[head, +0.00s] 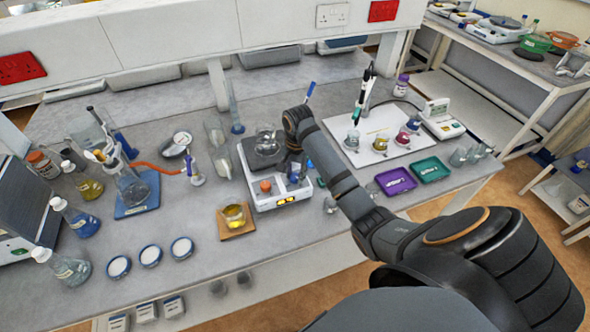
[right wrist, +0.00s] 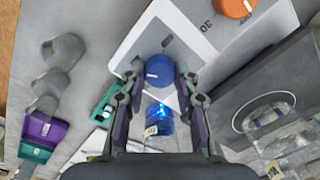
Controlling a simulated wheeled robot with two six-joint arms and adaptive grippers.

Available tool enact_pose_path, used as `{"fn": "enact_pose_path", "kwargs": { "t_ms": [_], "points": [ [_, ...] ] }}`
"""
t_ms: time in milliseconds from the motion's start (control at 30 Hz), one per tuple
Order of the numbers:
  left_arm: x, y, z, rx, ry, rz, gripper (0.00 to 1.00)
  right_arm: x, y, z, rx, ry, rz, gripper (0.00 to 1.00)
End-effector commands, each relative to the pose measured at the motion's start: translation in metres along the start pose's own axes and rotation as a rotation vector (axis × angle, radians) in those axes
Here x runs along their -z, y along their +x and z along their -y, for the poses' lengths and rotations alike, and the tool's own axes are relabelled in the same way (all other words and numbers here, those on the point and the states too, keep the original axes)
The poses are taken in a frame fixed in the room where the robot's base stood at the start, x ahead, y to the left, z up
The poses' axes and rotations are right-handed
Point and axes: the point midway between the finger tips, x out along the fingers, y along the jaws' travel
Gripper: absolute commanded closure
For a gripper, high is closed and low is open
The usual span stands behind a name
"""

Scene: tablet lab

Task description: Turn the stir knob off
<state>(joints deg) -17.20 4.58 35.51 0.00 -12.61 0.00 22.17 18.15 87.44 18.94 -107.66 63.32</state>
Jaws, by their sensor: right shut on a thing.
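The hotplate stirrer (head: 283,196) is a white unit with a dark top plate, near the middle of the bench in the head view. Its front carries an orange knob (head: 266,186) and a blue knob (head: 293,179), which I take as the stir knob. In the right wrist view the blue knob (right wrist: 160,70) shows a white pointer mark, and the orange knob (right wrist: 236,8) is at the top. My right gripper (right wrist: 161,72) is shut on the blue knob, one finger on each side. My left gripper is in neither view.
A glass vessel (head: 267,140) stands on the plate. A small blue bottle (right wrist: 158,120) is close to my right fingers. A yellow-filled beaker on a wooden pad (head: 237,234) is left of the stirrer. Purple (head: 395,181) and green (head: 431,169) trays lie to the right.

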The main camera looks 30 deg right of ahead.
Motion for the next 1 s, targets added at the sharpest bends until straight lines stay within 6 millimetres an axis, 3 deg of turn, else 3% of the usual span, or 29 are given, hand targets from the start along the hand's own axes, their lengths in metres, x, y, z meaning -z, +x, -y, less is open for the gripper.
{"fn": "enact_pose_path", "kwargs": {
  "t_ms": [33,200,500,1000],
  "points": [
    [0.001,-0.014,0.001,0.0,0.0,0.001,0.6,0.0,-0.007,0.0,-0.002,-0.034,0.003,1.0],
    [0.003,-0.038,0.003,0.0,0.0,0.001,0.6,0.0,-0.008,0.0,-0.002,-0.188,0.009,1.0],
    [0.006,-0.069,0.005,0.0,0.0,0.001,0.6,0.0,-0.006,0.001,-0.001,-0.473,0.02,1.0],
    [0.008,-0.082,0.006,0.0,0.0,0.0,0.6,0.001,-0.001,0.001,0.001,-0.948,0.038,1.0]
  ]
}}
